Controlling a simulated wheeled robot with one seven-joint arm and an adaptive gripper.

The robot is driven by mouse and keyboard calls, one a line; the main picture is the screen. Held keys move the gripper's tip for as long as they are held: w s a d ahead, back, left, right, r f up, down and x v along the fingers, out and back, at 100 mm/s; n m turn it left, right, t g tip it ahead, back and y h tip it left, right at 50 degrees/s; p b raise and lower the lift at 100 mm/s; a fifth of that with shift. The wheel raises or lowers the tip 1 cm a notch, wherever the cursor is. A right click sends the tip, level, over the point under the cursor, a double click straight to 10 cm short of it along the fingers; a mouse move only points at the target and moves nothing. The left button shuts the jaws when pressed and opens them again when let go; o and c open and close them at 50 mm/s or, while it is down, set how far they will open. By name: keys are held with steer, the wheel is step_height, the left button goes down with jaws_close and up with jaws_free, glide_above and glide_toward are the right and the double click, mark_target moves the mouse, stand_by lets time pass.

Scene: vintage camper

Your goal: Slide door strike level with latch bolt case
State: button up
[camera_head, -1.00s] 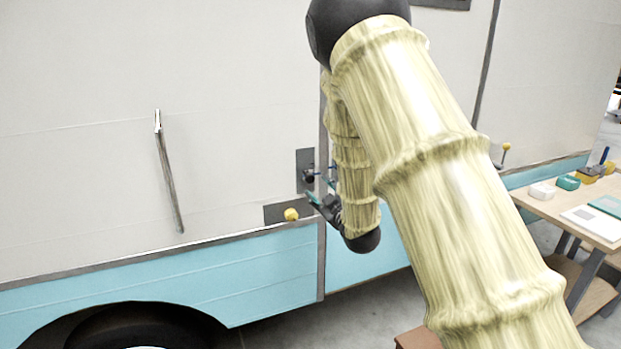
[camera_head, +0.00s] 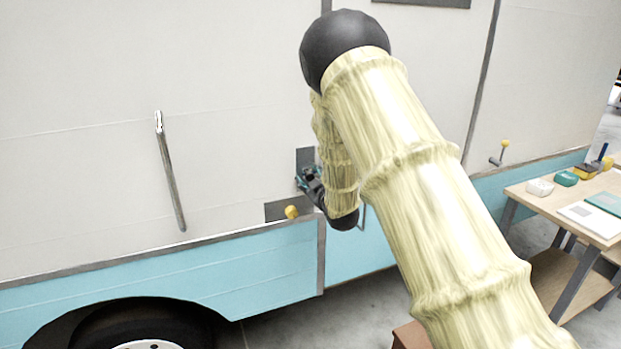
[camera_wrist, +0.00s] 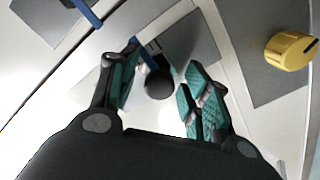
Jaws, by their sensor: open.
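My gripper (camera_wrist: 162,66) is open, with teal-padded fingers on both sides of a round black knob (camera_wrist: 158,84). A gap shows between the knob and the right finger; contact on the left is unclear. The knob stands in front of a dark grey plate (camera_wrist: 190,42) on the camper wall, with a blue piece (camera_wrist: 146,58) beside it. A second blue bar (camera_wrist: 86,12) lies at upper left over a grey plate. I cannot tell for sure which part is the strike and which the latch bolt case. In the head view my gripper (camera_head: 308,180) covers most of them, below the dark plate (camera_head: 304,156).
A yellow knob (camera_wrist: 289,49) on a grey plate (camera_wrist: 262,78) is close right of my gripper; it also shows in the head view (camera_head: 292,212). A long handle (camera_head: 170,172) is on the wall at left. A workbench (camera_head: 540,203) with small items stands at right.

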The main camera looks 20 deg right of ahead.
jaws_close()
steer(key=shift+r, duration=0.1)
steer(key=shift+r+b, duration=0.5)
steer(key=shift+r, duration=0.3)
jaws_free()
